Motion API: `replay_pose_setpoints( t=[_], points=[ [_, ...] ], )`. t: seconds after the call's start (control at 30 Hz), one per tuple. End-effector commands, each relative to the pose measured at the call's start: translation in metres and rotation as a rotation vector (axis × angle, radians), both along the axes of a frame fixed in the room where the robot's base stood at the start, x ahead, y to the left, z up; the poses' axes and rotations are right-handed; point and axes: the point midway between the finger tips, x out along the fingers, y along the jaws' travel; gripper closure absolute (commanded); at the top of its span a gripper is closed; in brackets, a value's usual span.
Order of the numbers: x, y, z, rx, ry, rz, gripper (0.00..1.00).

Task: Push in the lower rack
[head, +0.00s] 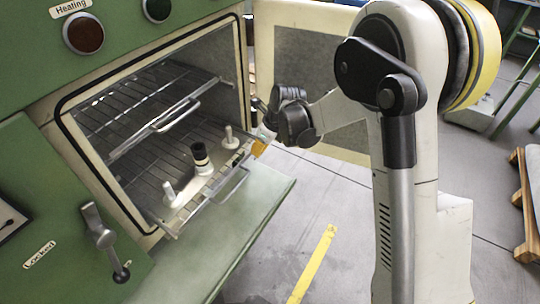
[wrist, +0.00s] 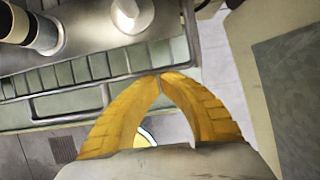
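The lower rack (head: 206,203) is a metal wire shelf in the open green oven. Its front edge with a loop handle (head: 238,186) sticks out past the oven opening, over the lowered green flap. My gripper (head: 259,149) is at the right end of the rack's front edge. In the wrist view, the orange fingers of my gripper (wrist: 159,78) meet at their tips, with nothing visible between them. The tips are right at the front rail of the rack (wrist: 90,70); I cannot tell whether they touch it. The handle lies left of them.
On the lower rack stand a black-and-white cylinder (head: 202,158) and two white pegs (head: 170,193) (head: 230,138). A cream door (head: 325,60) stands open at the right. The floor in front is clear.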

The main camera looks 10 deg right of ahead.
Motion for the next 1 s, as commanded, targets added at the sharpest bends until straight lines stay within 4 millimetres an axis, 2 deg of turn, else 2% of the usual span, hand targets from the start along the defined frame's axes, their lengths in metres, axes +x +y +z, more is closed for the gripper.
replay_pose_setpoints(
  t=[0.3, 0.5, 0.7, 1.0],
  points=[
    [0.041, 0.053, 0.000, 0.000, -0.001, 0.002, 1.00],
    [0.057, 0.074, 0.000, 0.000, 0.000, 0.001, 1.00],
    [0.065, 0.083, 0.000, 0.000, 0.000, 0.000, 1.00],
    [0.066, 0.085, 0.000, 0.000, 0.000, 0.000, 1.00]
  ],
)
